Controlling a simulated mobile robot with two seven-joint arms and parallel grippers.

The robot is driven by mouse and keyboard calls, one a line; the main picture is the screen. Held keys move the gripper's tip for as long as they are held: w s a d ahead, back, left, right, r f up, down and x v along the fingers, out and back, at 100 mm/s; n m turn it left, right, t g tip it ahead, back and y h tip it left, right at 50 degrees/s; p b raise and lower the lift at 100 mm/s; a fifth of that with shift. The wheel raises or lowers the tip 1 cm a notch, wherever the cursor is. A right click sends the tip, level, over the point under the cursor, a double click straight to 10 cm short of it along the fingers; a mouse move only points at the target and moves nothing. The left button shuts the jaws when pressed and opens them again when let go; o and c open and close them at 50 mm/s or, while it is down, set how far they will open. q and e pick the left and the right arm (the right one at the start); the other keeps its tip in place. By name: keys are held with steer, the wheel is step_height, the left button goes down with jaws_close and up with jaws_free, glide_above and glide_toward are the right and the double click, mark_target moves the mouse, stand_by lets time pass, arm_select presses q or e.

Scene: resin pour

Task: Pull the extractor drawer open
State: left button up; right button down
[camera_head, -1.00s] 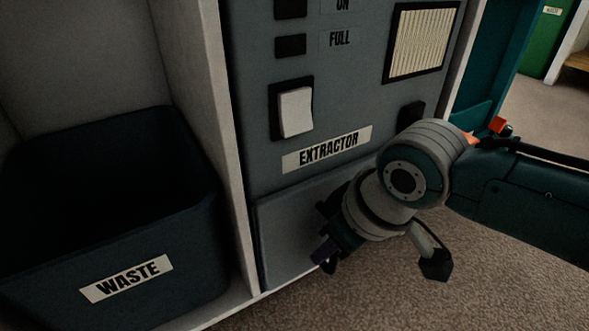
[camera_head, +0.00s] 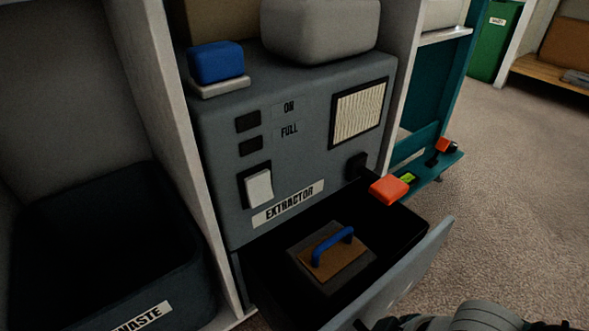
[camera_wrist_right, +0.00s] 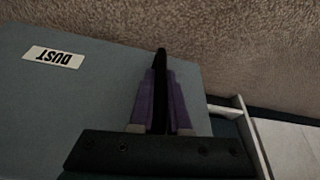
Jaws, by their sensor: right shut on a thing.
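The extractor drawer (camera_head: 412,275) stands pulled out below the grey extractor (camera_head: 225,200), its dark inside showing. In the drawer lies a flat brown and grey piece with a blue handle (camera_head: 331,244). In the right wrist view, the drawer's grey front (camera_wrist_right: 90,110) carries a DUST label. My right gripper (camera_wrist_right: 161,88) has its purple fingers shut around a dark handle (camera_wrist_right: 161,60) at the drawer front; the fingers hide most of it. In the head view my right arm shows only at the bottom edge. My left gripper is in neither view.
A dark waste bin (camera_head: 95,265) stands in the bay left of the extractor, past a pale partition (camera_head: 190,150). A blue block (camera_head: 215,62) sits on top of the extractor. An orange-red piece (camera_head: 389,190) is near the drawer's back right corner. Carpet at right is clear.

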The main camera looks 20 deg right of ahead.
steer(key=s, duration=0.1)
steer(key=s+d+p, duration=0.1)
steer(key=s, duration=0.3)
steer(key=shift+d+p, duration=0.35)
steer(key=shift+d, duration=0.05)
steer(key=c, duration=0.9)
jaws_free()
steer(key=p+v, duration=0.8)
steer(key=v, duration=0.2)
steer(key=shift+f+p, duration=0.1)
steer(key=shift+p, duration=0.25)
